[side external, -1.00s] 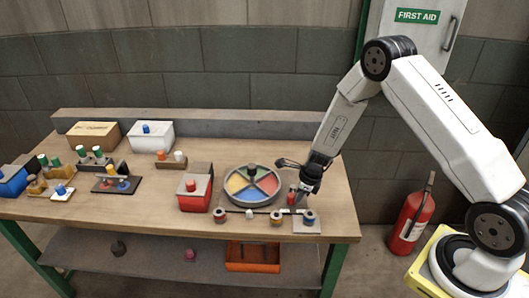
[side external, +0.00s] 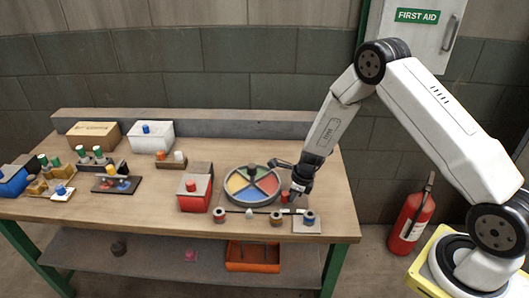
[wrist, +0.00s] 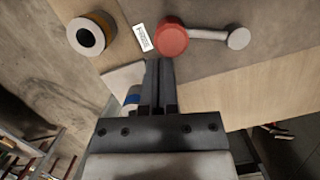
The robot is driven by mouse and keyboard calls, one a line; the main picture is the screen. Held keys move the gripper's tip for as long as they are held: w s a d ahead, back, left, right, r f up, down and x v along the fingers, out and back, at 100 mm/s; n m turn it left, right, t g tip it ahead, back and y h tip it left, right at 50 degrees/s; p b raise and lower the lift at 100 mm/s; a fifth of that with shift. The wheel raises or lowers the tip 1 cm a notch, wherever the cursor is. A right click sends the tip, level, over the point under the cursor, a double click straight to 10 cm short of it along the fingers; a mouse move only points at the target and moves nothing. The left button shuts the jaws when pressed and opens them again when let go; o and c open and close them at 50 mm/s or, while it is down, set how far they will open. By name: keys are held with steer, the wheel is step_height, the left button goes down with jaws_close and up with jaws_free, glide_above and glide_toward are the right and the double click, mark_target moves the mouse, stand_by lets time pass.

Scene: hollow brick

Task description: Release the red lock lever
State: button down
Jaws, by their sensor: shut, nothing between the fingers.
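The red lock lever (wrist: 172,38) shows in the wrist view as a round red knob with a pale arm reaching right to a small grey disc. In the side view its small red part (side external: 285,197) stands at the right front of the bench, in front of the coloured wheel. My gripper (wrist: 159,62) is shut and empty, its fingertips just below the red knob in the wrist view. In the side view my gripper (side external: 297,197) is low, right beside the red part. I cannot tell whether they touch.
A roller with a dark core (wrist: 91,33) and a small white label (wrist: 145,37) lie left of the knob. The four-coloured wheel (side external: 251,186) is left of my gripper. A red box (side external: 194,193) sits further left. A grey plate with a knob (side external: 308,221) is at the front.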

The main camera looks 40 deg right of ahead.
steer(key=shift+s, duration=0.15)
steer(key=shift+s+d, duration=0.2)
steer(key=shift+s, duration=0.7)
steer(key=shift+s+d, duration=0.2)
steer(key=shift+s, duration=0.65)
steer(key=a+v, duration=0.1)
steer(key=v, duration=0.9)
steer(key=shift+s, duration=0.25)
steer(key=shift+d, duration=0.15)
steer(key=s+a+r+n, duration=0.3)
steer(key=s+r+n, duration=0.2)
steer(key=n, duration=1)
steer(key=s+a+r+n+h, duration=0.1)
steer(key=s+a+r+n, duration=0.3)
steer(key=n, duration=1)
steer(key=s+r, duration=0.2)
steer(key=s, duration=0.1)
steer(key=shift+a+r+n, duration=0.15)
steer(key=shift+r+n, duration=0.2)
steer(key=shift+n, duration=0.05)
